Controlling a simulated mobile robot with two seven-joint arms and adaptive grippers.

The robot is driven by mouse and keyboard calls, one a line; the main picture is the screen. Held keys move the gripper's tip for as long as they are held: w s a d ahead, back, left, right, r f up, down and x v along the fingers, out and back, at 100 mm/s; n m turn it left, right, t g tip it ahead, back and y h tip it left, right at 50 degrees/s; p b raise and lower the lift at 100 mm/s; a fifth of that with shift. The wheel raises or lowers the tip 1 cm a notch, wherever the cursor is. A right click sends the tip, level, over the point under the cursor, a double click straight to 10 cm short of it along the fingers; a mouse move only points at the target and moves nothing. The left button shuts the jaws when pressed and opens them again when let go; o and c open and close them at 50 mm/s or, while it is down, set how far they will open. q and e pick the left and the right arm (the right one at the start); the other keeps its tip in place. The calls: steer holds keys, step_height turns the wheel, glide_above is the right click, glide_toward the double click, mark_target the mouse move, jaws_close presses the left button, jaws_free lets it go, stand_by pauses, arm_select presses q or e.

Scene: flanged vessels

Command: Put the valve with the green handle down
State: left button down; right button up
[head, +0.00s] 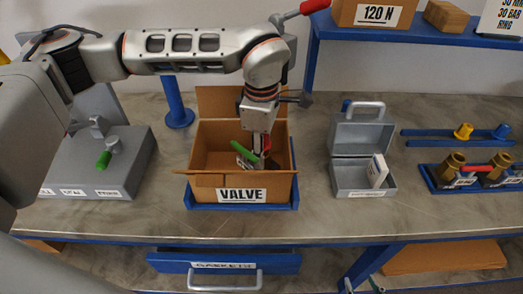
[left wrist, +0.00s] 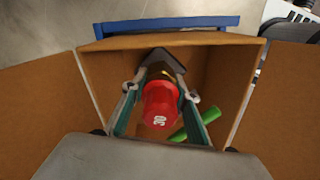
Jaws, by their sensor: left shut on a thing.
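The valve with the green handle (head: 244,152) is in the open cardboard box labelled VALVE (head: 220,182). My left gripper (head: 256,150) reaches down into this box and is shut on the valve. In the left wrist view, its red, white-marked end (left wrist: 160,104) sits between the fingers (left wrist: 160,115), and the green handle (left wrist: 182,134) shows by the right finger. The gripper hides much of the valve, and I cannot tell whether it touches the box floor. My right gripper (head: 362,285) shows only as two separated fingertips at the bottom edge.
An open grey case (head: 347,180) stands right of the box, and blue racks (head: 430,180) lie farther right. A blue shelf (head: 420,36) overhangs the back. The bench is bare between box and case.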

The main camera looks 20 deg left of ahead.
arm_select(q)
steer(key=shift+f, duration=0.1)
steer(key=c, duration=1.6)
jaws_free()
steer(key=shift+o, duration=0.2)
step_height(320, 180, up, 12)
steer(key=shift+r, duration=0.1)
